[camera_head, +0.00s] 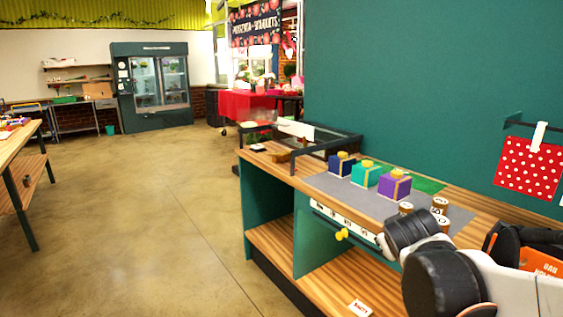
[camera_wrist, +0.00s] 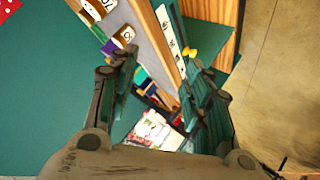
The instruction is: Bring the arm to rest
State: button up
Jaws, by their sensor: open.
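My arm (camera_head: 430,262) reaches in from the lower right of the head view, beside the front edge of the wooden workbench (camera_head: 270,236). My gripper (camera_wrist: 162,85) shows in the wrist view, its two dark fingers spread apart. I see nothing held between them. The bench edge and colourful items lie beyond the fingers in that view. I cannot make out my fingers clearly in the head view.
A blue box (camera_head: 342,165), a teal box (camera_head: 365,174) and a purple box (camera_head: 394,186) stand on the grey mat (camera_head: 325,184). Several numbered wooden pieces (camera_head: 439,205) stand near my arm. A yellow knob (camera_head: 342,235) sticks out in front. Open floor (camera_head: 160,215) lies left.

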jog(key=s+a+f+m+g+y, duration=0.1)
jog(key=s+a+f+y, duration=0.1)
jog(key=s, duration=0.8)
jog(key=s+a+f+m+g+y, duration=0.1)
jog(key=s+a+f+g, duration=0.1)
jog(key=s, duration=0.8)
jog(key=a+f, duration=0.1)
jog(key=a, duration=0.1)
jog(key=shift+s+a+m+y, duration=0.3)
jog(key=shift+s+a+y, duration=0.05)
jog(key=shift+y, duration=0.05)
